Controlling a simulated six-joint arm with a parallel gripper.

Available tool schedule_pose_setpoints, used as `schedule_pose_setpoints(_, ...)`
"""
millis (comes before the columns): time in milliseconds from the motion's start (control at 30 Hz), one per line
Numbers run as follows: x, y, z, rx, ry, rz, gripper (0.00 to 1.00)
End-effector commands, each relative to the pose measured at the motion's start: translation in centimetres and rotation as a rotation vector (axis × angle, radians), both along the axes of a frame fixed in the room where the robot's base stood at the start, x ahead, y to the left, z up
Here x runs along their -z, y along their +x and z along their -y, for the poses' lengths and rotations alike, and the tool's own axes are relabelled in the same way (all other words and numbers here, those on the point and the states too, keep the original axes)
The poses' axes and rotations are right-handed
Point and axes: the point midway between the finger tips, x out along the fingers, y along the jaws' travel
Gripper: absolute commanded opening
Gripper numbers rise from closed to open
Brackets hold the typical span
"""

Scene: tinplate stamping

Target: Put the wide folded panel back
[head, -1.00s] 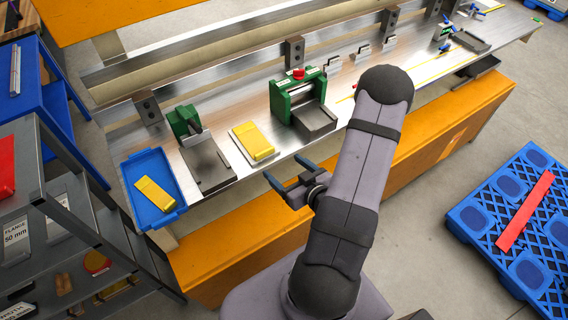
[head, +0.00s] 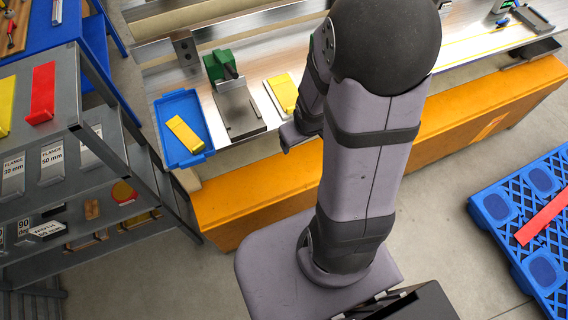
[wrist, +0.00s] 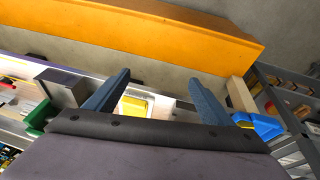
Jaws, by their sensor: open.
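One yellow folded panel (head: 185,134) lies in a blue tray (head: 166,160) at the left end of the bench. Another yellow folded panel (head: 284,92) lies on a pale plate on the bench, partly hidden by my arm. I cannot tell by picture alone which is the wide one. My gripper (wrist: 160,78) is open and empty in the wrist view. A yellow panel (wrist: 137,104) shows beyond and between its fingers, apart from them. The blue tray also shows at the right of the wrist view (wrist: 262,126). In the head view my gripper is mostly hidden behind my arm.
A grey shelf rack (head: 100,105) with flange labels stands at the left, with a red piece (head: 42,92) and a yellow piece (head: 6,105) on top. A green-backed tool (head: 219,65) stands on the bench. A blue pallet (head: 520,215) holds a red strip (head: 545,218). Floor is clear between.

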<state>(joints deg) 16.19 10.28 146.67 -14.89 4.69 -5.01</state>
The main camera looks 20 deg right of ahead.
Motion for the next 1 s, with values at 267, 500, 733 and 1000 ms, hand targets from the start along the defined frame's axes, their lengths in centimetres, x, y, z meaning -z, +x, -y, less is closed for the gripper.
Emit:
schedule_pose_setpoints(267,-4.5,-5.6,-6.9,0.045,0.079,-0.21,0.76)
schedule_pose_setpoints(500,-5.9,-8.2,-9.3,0.052,0.116,-0.296,0.76)
schedule_pose_setpoints(733,-6.0,-8.4,-9.4,0.053,0.119,-0.302,0.76)
schedule_pose_setpoints(1000,-4.3,-8.4,-9.4,0.053,0.118,-0.302,0.76)
